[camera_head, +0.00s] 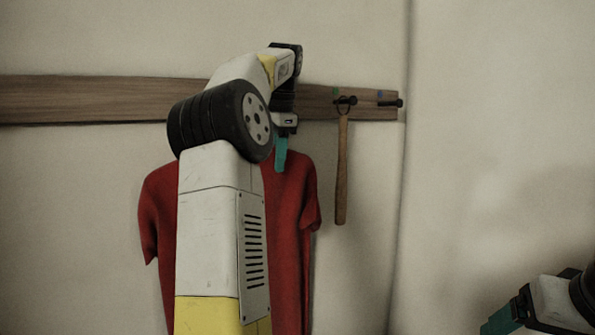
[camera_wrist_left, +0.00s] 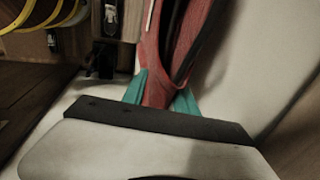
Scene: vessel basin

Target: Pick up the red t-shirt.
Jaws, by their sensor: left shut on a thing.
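The red t-shirt (camera_head: 290,215) hangs upright in front of the wall, under the wooden rail. My left arm covers its middle. My left gripper (camera_head: 281,155) is at the shirt's top, right of its middle, with one teal finger showing. In the left wrist view, the left gripper's teal fingers (camera_wrist_left: 160,92) are on either side of gathered red cloth (camera_wrist_left: 157,60), shut on it. Whether the shirt still touches a hook is hidden behind my arm. My right gripper (camera_head: 496,322) shows only partly in the lower right corner, apart from the shirt; its opening cannot be seen.
The wooden rail (camera_head: 80,100) runs along the wall. A wooden-handled tool (camera_head: 342,170) hangs from a dark hook close to the right of the shirt. Another dark peg (camera_head: 391,103) is at the rail's right end. The wall to the right is bare.

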